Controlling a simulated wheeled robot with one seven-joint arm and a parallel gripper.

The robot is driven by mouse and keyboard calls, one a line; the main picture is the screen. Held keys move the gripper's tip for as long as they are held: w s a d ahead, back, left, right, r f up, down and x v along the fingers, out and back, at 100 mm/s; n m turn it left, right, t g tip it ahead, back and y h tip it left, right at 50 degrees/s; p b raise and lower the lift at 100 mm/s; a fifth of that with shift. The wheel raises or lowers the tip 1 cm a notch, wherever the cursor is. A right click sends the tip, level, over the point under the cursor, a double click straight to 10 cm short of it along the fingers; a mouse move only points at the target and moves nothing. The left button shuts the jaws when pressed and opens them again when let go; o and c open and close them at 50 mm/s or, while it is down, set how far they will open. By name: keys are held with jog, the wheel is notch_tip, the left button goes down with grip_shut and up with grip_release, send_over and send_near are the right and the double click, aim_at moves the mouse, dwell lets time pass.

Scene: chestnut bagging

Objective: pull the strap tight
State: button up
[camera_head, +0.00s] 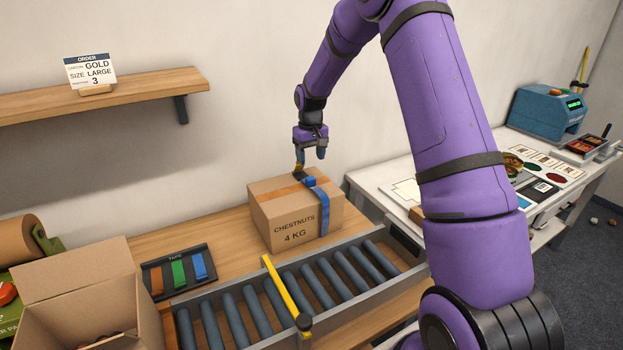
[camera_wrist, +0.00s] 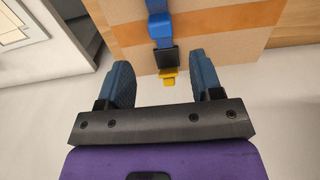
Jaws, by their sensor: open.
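A closed cardboard box (camera_head: 272,217) marked "CHESTNUTS 4 KG" stands on the wooden bench behind the roller conveyor. A blue strap (camera_head: 322,213) runs over its top and down its front; it also shows in the wrist view (camera_wrist: 161,28). Orange tape crosses the box top. A dark buckle and a small yellow tab (camera_wrist: 168,78) sit at the strap's end near the box edge. My gripper (camera_head: 309,163) is above the back of the box, pointing down. In the wrist view its two blue fingers (camera_wrist: 167,80) are apart, with the yellow tab between them, not visibly touched.
The roller conveyor (camera_head: 190,304) with a yellow bar (camera_head: 287,290) lies in front of the box. A tape tray (camera_head: 179,270) and an open carton (camera_head: 79,285) are at left. A shelf with an order card (camera_head: 90,72) hangs above. A white table with a blue machine (camera_head: 545,112) is at right.

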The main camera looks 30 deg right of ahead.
aim_at(311, 178)
notch_tip(311, 178, down, 9)
jog(key=shift+r, duration=0.15)
dwell(0.4)
grip_shut()
jog(key=shift+s, duration=3.2)
grip_release()
jog(key=shift+r, duration=0.1)
notch_tip(311, 178, up, 11)
